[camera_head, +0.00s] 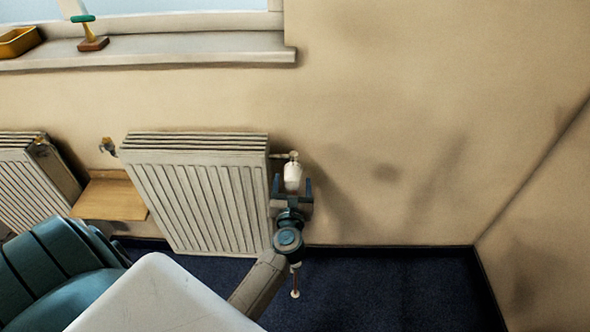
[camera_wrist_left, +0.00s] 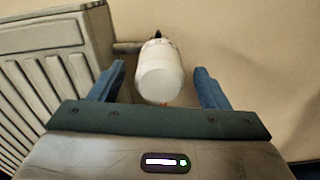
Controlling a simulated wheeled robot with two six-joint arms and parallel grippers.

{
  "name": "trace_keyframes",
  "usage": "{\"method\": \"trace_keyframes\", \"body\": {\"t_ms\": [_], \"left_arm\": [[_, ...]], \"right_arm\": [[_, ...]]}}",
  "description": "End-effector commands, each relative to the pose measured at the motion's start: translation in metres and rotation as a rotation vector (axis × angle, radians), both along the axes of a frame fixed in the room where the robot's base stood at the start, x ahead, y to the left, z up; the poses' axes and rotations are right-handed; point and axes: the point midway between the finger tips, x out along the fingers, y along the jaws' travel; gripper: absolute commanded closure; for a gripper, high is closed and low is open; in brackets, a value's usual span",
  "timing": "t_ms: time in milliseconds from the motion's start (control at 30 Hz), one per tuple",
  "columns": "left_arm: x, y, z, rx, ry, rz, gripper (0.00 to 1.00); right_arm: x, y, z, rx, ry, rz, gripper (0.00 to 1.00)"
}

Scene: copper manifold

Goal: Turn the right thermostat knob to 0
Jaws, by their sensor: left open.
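The right thermostat knob (camera_head: 293,176) is a white cylinder at the upper right side of the right radiator (camera_head: 205,195). In the left wrist view the knob (camera_wrist_left: 160,74) points towards the camera, with a pipe running left from it to the radiator (camera_wrist_left: 50,70). My left gripper (camera_head: 292,187) is open, one blue finger on each side of the knob. In the left wrist view a gap shows between the knob and each finger of the gripper (camera_wrist_left: 157,85). I cannot read any number on the knob. My right gripper is not in view.
A second radiator (camera_head: 35,185) stands at the left, with a wooden shelf (camera_head: 112,197) between the two. A windowsill (camera_head: 150,50) is above. The wall right of the knob is bare, over blue carpet (camera_head: 390,290).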

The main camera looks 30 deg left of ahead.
Motion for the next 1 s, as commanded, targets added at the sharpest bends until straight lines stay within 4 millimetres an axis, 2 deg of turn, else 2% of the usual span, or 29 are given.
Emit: {"method": "trace_keyframes", "body": {"t_ms": [100,233,633,667,867,900,1000], "left_arm": [[0.019,0.011,0.002,0.003,-0.001,0.0,0.31],[0.032,0.019,0.0,0.003,0.002,0.0,0.31],[0.039,0.024,-0.001,0.001,0.002,-0.001,0.31],[0.039,0.024,-0.001,0.001,0.002,-0.001,0.32],[0.039,0.024,-0.001,0.001,0.002,-0.001,0.72],[0.039,0.024,-0.001,0.001,0.002,-0.001,0.75],[0.039,0.024,-0.001,0.003,0.003,-0.001,0.75]], "right_arm": [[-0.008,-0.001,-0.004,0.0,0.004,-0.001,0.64],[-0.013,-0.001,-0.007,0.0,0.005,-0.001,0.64],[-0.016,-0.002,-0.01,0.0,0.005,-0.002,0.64],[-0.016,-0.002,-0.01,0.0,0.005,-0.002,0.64],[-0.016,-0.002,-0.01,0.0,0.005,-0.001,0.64],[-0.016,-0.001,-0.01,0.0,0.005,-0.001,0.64],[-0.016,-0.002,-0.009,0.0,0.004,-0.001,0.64]]}}
